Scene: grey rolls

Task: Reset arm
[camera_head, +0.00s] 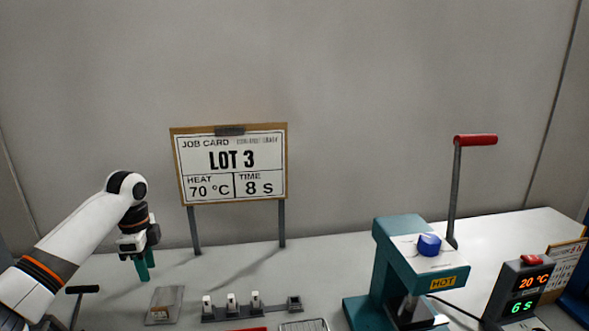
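My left arm comes in from the left edge. Its gripper (145,266) hangs with its teal fingers pointing down above the left part of the table. The two fingers overlap in this view, so I cannot tell whether they are open or shut. No object shows between them. My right gripper is not in view.
A job card (232,165) reads LOT 3, 70 °C, 8 s. A teal press (425,262) with a red-handled lever (475,140) stands right of centre. A display box (522,290) shows 20 °C and 6 s. A small rack (250,311) sits in front.

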